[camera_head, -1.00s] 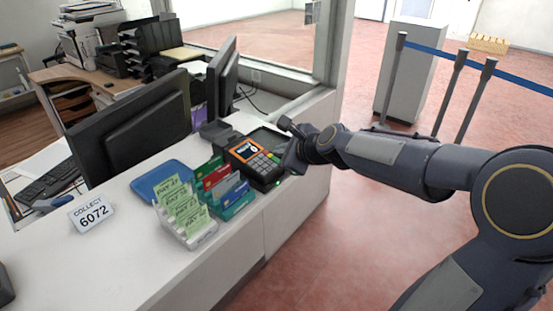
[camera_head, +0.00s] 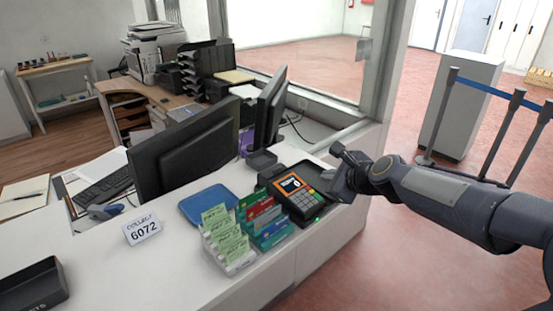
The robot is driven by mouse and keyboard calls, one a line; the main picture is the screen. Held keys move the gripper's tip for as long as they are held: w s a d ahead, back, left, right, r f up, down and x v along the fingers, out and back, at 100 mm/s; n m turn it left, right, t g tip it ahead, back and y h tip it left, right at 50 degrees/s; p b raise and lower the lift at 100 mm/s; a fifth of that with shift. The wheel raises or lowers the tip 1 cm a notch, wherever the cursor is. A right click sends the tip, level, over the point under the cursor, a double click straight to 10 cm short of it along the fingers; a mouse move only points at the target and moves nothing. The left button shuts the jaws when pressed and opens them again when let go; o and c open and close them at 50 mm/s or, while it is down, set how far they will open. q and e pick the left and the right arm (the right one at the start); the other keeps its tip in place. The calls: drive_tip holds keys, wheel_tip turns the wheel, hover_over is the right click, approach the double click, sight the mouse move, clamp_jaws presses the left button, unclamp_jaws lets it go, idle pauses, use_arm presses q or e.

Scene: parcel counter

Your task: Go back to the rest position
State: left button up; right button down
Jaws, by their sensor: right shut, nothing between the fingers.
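My right arm comes in from the right edge. Its gripper (camera_head: 340,170) is shut and empty, just right of the card terminal (camera_head: 299,196) on the counter. The terminal has an orange-framed screen, a keypad and a small green light at its front corner. Whether the gripper touches the terminal I cannot tell. My left gripper is not in view.
On the white counter (camera_head: 170,268) stand card holders (camera_head: 262,215), a slip holder (camera_head: 226,240), a blue tray (camera_head: 207,203), a "COLLECT 6072" sign (camera_head: 142,230) and a black tray (camera_head: 32,285). Monitors (camera_head: 185,155) stand behind. Belt posts (camera_head: 440,115) stand on the open floor at right.

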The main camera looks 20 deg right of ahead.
drive_tip(key=s+a+f+n+g, duration=0.2)
drive_tip(key=s+a+n, duration=0.2)
drive_tip(key=s+n, duration=0.4)
drive_tip(key=s+a+f+n+g+y, duration=0.1)
drive_tip(key=s+a+f+n+g, duration=0.1)
drive_tip(key=s+n, duration=0.6)
drive_tip(key=s+a+f+n+g+y, duration=0.1)
drive_tip(key=s+a+f+n+g, duration=0.1)
drive_tip(key=s+a+n, duration=0.4)
drive_tip(key=s+f+n, duration=0.1)
drive_tip(key=s+n, duration=0.2)
drive_tip(key=s, duration=0.2)
drive_tip(key=shift+s+f, duration=0.25)
drive_tip(key=shift+f, duration=0.15)
drive_tip(key=shift+r, duration=0.1)
idle(0.6)
